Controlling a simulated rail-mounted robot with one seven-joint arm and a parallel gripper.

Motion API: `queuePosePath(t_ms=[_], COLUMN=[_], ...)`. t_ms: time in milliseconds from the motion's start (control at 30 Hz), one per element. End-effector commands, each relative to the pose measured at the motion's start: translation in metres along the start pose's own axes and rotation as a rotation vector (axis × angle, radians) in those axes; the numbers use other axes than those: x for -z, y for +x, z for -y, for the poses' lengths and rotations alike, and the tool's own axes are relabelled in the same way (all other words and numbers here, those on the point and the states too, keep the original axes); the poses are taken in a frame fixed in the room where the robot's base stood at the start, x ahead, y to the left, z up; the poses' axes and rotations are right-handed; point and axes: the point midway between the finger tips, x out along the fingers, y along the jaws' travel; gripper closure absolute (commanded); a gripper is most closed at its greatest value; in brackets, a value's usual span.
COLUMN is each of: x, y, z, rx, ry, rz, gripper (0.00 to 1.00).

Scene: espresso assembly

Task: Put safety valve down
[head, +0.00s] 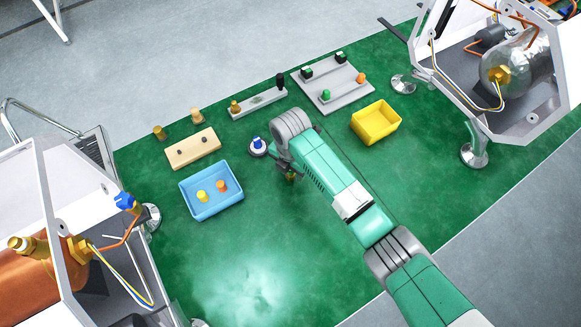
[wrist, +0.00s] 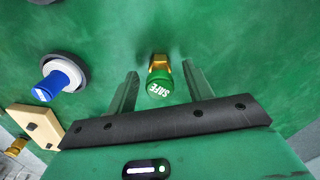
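The safety valve (wrist: 159,85) has a green cap marked "SAFE" and a brass body. In the wrist view it sits between the two fingers of my gripper (wrist: 160,70), with green gaps on both sides, so the fingers are open and apart from it. Its brass end points away from me toward the green mat; I cannot tell exactly how it rests on it. In the head view my gripper (head: 289,176) is low over the mat, right of the blue tray, and my arm mostly hides the valve.
A blue-knobbed part on a round base (head: 257,147) stands close to the left of my gripper. A blue tray (head: 238,205) with yellow and orange pieces, a wooden block (head: 180,157), a yellow bin (head: 370,136) and a grey plate (head: 352,98) surround it. The front mat is clear.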

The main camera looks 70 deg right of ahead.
Motion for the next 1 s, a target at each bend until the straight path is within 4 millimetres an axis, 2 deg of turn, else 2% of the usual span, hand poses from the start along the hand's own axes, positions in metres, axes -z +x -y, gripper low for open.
queuePosePath(t_ms=[267,367,600,700,833,1000], x=[-0.001,-0.001,0.000,-0.001,0.000,0.000], y=[-0.004,-0.021,-0.085,-0.105,-0.122,-0.129], z=[0.000,0.000,-0.001,-0.001,-0.001,0.000], rx=[-0.001,-0.002,-0.004,-0.004,-0.002,-0.001], ry=[0.000,0.001,0.000,0.001,0.000,0.001], rz=[0.001,0.001,0.001,0.002,0.001,0.000], gripper=[0.49,0.49,0.49,0.49,0.49,0.49])
